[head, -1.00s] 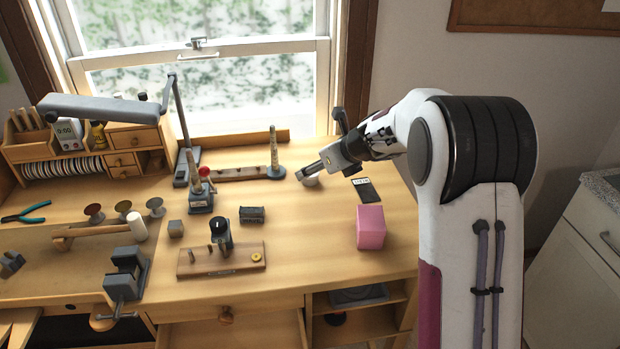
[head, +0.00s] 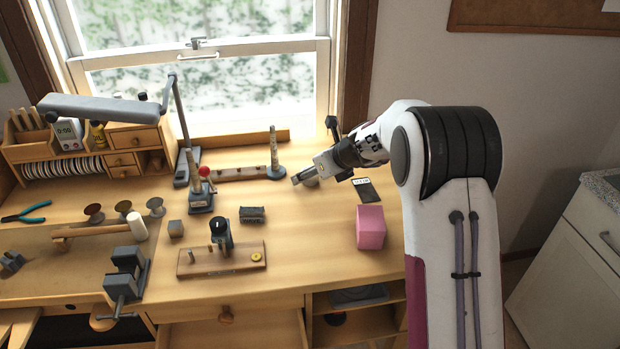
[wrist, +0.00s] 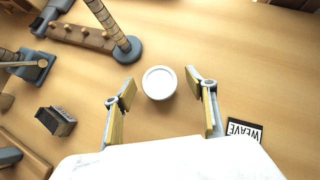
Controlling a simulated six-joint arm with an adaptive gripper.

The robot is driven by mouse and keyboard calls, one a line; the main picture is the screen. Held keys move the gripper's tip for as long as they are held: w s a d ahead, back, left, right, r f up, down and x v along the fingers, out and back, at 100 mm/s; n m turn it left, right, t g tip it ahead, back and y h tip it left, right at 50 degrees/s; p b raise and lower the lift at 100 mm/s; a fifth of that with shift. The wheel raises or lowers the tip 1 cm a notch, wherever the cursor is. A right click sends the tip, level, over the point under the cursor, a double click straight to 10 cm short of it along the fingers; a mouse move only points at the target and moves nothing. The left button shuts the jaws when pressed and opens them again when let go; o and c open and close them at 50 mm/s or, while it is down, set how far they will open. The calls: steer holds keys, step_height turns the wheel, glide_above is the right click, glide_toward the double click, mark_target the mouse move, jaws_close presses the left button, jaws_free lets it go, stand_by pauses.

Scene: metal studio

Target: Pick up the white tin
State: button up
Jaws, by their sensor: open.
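The white tin (wrist: 159,83) is small and round and stands on the wooden bench. In the wrist view it lies between and just beyond the fingertips of my gripper (wrist: 160,90), which is open with a finger on each side. I see no contact between the fingers and the tin. In the head view my gripper (head: 300,180) is low over the bench, and the tin (head: 312,182) shows only partly behind it.
A ring mandrel on a round base (head: 275,172) stands close by, left of my gripper. A dark card marked WEAVE (wrist: 244,131) lies to the right. A pink cube (head: 370,227) sits nearer the front edge. A small dark box (head: 252,215) lies to the left.

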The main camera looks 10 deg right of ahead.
steer(key=shift+w+a+f, duration=0.15)
steer(key=shift+w+f, duration=0.05)
steer(key=shift+f, duration=0.05)
stand_by(0.4)
steer(key=c, duration=1.2)
